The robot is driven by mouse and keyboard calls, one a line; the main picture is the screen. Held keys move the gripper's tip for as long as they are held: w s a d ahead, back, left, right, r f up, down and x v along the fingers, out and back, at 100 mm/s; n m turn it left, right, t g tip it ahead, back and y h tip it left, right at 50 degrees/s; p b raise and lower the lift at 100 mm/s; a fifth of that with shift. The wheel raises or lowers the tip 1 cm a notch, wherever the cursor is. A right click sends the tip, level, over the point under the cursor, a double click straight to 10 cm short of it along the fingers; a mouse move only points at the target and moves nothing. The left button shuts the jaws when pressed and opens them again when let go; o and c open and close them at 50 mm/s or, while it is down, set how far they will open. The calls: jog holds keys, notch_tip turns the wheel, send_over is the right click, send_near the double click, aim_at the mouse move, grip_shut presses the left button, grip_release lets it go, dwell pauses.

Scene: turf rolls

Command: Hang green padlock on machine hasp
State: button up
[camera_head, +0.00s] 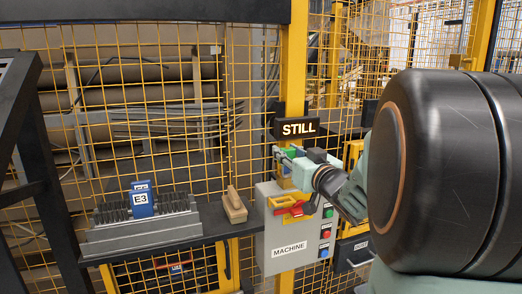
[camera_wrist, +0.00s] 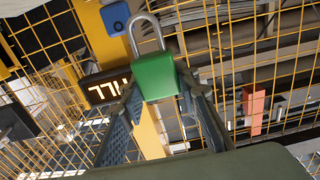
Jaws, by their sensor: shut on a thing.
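The green padlock (camera_wrist: 155,77) is held between the fingertips of my gripper (camera_wrist: 160,94), its steel shackle (camera_wrist: 146,22) pointing away from my palm. I cannot tell whether the shackle is locked. In the head view my gripper (camera_head: 292,156) is just above the machine box, and a bit of green padlock (camera_head: 289,153) shows between its fingers. The grey machine box (camera_head: 267,237) is labelled MACHINE. A red and yellow switch part (camera_head: 289,206) sits on its front, below my gripper and apart from the padlock. I cannot make out the hasp itself.
A lit STILL sign (camera_head: 298,129) is fixed to the yellow post behind my gripper. A dark shelf (camera_head: 190,239) at left carries a grey rack (camera_head: 128,229) with blue tags, one marked E3, and a wooden-handled brush (camera_head: 235,207). Yellow mesh fencing stands behind.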

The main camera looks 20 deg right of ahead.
aim_at(285, 176)
jog(key=shift+a, duration=0.4)
jog(key=shift+f+b, duration=2.5)
jog(key=shift+f, duration=0.35)
jog(key=shift+f, duration=0.2)
jog(key=shift+f+b, duration=0.3)
jog(key=shift+b, duration=0.2)
jog(key=shift+f+b, duration=1.85)
jog(key=shift+f, duration=0.25)
jog(key=o, duration=1.3)
jog(key=shift+r, duration=0.1)
notch_tip(285, 176, up, 10)
jog(key=shift+f, duration=0.1)
